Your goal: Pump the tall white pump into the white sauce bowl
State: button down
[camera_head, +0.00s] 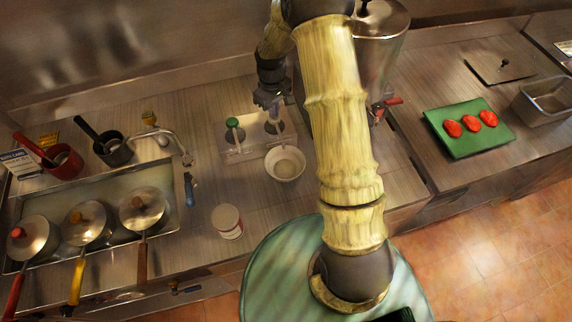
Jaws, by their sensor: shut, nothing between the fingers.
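My gripper (271,108) points down, shut and empty, at the back of the counter. It is just over the right-hand pump (275,127) in a pale pump holder (243,151). The gripper hides most of the top of this pump, and I cannot tell whether they touch. A second pump with a green top (233,124) stands in the left part of the holder. The white sauce bowl (285,164) sits on the counter right in front of the right-hand pump. Some pale content shows inside it.
A white tub (228,222) stands nearer on the counter. A sink with a faucet (160,134) and several lidded pans (86,222) is at left. A green board (467,128) with red slices is farther right.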

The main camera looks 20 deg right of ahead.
jog(key=shift+s+f, duration=0.1)
jog(key=shift+r+p, duration=1.4)
jog(key=shift+r, duration=0.65)
jog(key=shift+f, duration=0.35)
jog(key=shift+f+b, duration=1.3)
jog(key=shift+f, duration=0.4)
jog(key=shift+r, duration=0.1)
jog(key=shift+r+p, duration=1.4)
jog(key=shift+r, duration=0.55)
notch_tip(320, 180, up, 6)
jog(key=p, duration=0.4)
